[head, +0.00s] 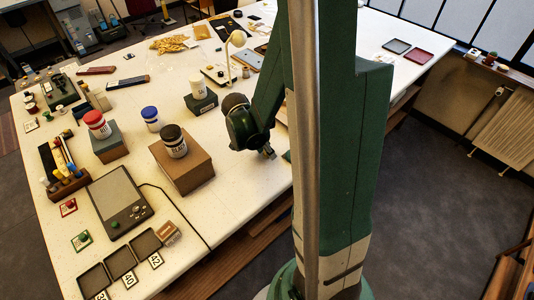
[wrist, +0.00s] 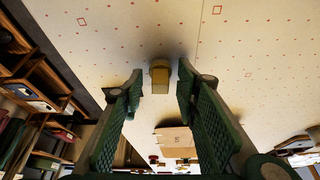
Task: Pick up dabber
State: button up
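In the wrist view, a small block with a yellowish-tan face and a greyish end (wrist: 160,76) stands on the pale, dotted table; it is probably the dabber. It lies ahead of and between the fingers of my gripper (wrist: 160,84). The fingers are apart, with a gap on each side of the block, and hold nothing. In the head view, my gripper (head: 269,153) is low over the table near its front edge, right of the cardboard box. I cannot make out the block there; my arm hides part of that area.
The cardboard box (head: 183,172) carries a dark-lidded jar (head: 175,146). A grey scale (head: 119,203), shallow trays (head: 146,243) and a rack of bottles (head: 68,184) stand left. Bare table lies between box and gripper.

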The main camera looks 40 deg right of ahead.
dwell(0.4)
jog(key=c, duration=0.7)
jog(key=shift+r, duration=0.25)
jog(key=shift+r+p, duration=0.5)
jog(key=shift+r, duration=4.25)
